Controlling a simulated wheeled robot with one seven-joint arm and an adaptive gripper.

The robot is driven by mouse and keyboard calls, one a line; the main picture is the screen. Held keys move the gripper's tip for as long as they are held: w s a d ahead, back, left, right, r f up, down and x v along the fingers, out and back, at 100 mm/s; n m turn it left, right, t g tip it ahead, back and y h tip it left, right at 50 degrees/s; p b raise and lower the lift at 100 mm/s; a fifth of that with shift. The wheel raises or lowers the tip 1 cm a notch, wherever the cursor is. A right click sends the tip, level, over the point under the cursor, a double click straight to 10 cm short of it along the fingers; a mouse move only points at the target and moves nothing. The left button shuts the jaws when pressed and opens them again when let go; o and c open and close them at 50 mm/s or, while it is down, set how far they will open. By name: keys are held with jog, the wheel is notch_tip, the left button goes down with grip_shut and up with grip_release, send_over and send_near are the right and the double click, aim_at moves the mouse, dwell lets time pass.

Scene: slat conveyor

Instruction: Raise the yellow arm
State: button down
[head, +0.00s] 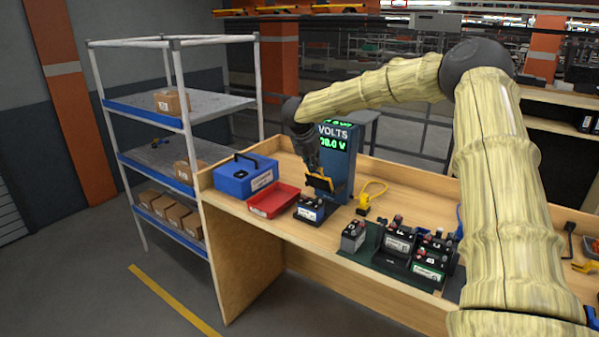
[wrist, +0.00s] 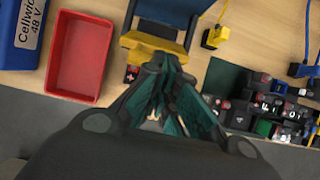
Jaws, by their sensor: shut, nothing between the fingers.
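The yellow arm (head: 320,184) is a yellow bar with a dark plate, low on the front of the blue VOLTS tester (head: 338,172). In the wrist view the yellow arm (wrist: 150,46) lies just beyond my fingertips. My gripper (head: 313,168) points down at it, shut and empty. In the wrist view my gripper (wrist: 163,66) has its fingertips close to the bar's near edge; I cannot tell whether they touch. A black battery (head: 310,209) with a white label sits below the arm, partly hidden by my fingers in the wrist view.
A red tray (head: 272,200) and a blue case (head: 246,175) stand left of the tester. A yellow plug with cable (head: 364,203) lies to its right. Several batteries sit on a dark green mat (head: 362,250) at the front right. A shelf rack (head: 188,55) stands at the left.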

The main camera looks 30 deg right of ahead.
jog(key=shift+w+d+r+y, duration=0.15)
jog(key=shift+d+y, duration=0.1)
jog(key=shift+d, duration=0.1)
jog(key=shift+w+d+r+y, duration=0.1)
jog(key=shift+d+r+y, duration=0.05)
jog(key=shift+d+y, duration=0.15)
jog(key=shift+d, duration=0.2)
jog(key=shift+a, duration=0.15)
dwell(0.5)
jog(key=s+a+r, duration=0.3)
jog(key=a+r, duration=0.2)
jog(key=a, duration=0.3)
dwell(0.4)
